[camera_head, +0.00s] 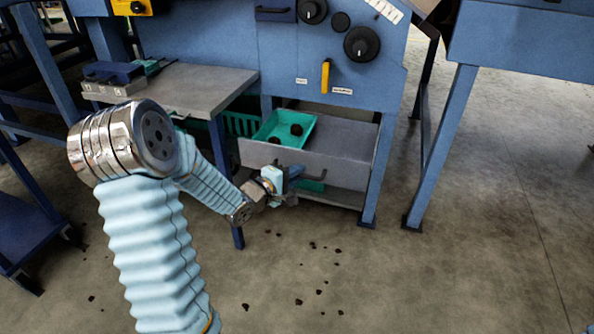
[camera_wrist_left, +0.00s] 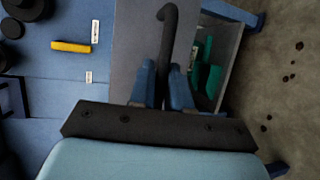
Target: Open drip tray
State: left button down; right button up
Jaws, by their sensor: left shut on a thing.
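The drip tray (camera_head: 348,170) is a grey drawer-like front low in the blue machine; its grey face also shows in the left wrist view (camera_wrist_left: 136,50). A dark bar handle (camera_wrist_left: 168,38) stands out from that face. My left gripper (camera_head: 290,180) is at the handle, with its two blue fingers (camera_wrist_left: 163,90) on either side of the bar, shut on it. In the head view the gripper hides part of the handle and face. How far the tray stands out is hard to tell. My right gripper is not in view.
Machine legs (camera_head: 378,185) stand at right. The floor in front is open, with scattered dark crumbs.

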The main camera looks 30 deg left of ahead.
pick_arm(q)
jog(key=shift+s+d, duration=0.1)
jog(key=shift+s, duration=0.2)
jog(key=c, duration=1.4)
grip_release()
jog(key=shift+c, duration=0.2)
jog(key=b+v, duration=0.1)
jog(key=v, duration=1.2)
jog(key=shift+s+b, duration=0.35)
jog(key=shift+b, duration=0.05)
